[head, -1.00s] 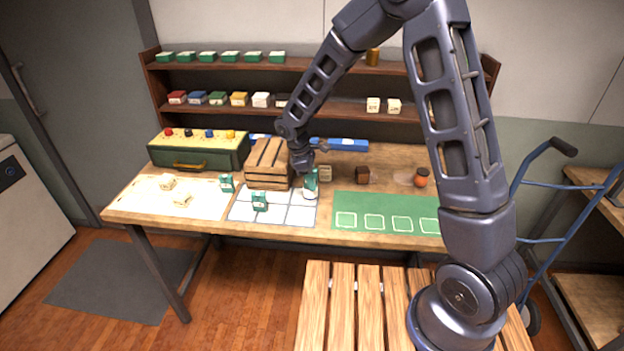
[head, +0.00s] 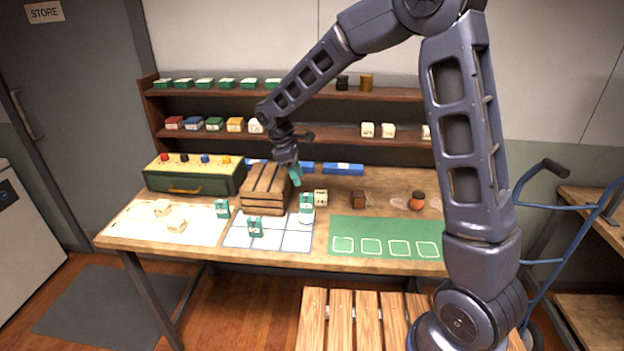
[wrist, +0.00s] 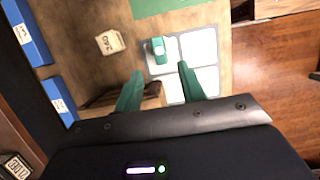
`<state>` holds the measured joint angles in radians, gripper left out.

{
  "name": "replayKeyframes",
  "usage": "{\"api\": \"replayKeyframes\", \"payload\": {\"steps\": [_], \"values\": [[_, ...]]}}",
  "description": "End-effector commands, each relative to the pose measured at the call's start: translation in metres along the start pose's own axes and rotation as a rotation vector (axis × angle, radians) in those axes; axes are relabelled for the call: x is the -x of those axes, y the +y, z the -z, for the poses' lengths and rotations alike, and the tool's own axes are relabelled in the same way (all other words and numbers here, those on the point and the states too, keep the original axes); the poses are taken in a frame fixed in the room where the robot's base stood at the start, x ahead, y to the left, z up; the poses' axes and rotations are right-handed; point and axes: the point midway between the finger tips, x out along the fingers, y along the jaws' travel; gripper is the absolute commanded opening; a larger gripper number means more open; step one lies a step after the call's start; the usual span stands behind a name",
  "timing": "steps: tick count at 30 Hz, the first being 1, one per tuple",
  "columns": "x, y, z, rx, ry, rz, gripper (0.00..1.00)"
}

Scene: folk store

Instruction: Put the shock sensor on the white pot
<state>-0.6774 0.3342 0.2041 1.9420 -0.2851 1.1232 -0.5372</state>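My gripper (head: 294,176) hangs above the right end of the slatted wooden crate (head: 266,186). Its two green fingers (wrist: 160,92) are apart with nothing between them. A green-and-white item (head: 306,207) stands on the far right cell of the pale grid mat, just below and right of the gripper; it also shows in the wrist view (wrist: 158,50), beyond the fingertips. Its lower part looks white; I cannot tell whether this is a separate pot. Other green-and-white boxes stand on the grid mat (head: 255,226) and by its left edge (head: 222,208). I cannot tell which thing is the shock sensor.
A cream block (head: 321,197), a brown cube (head: 358,199) and an orange jar (head: 417,201) stand to the right. A green mat (head: 386,225) has empty outlined squares. A green console (head: 193,175) with knobs stands left of the crate. Shelves with small boxes line the back.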

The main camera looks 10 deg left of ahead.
Motion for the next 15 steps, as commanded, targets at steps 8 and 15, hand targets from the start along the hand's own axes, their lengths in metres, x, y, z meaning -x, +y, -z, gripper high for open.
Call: {"api": "replayKeyframes", "payload": {"steps": [8, 15], "values": [[0.005, 0.001, -0.007, -0.017, 0.005, -0.001, 0.40], [0.027, 0.009, -0.078, -0.198, 0.056, -0.014, 0.40]]}}
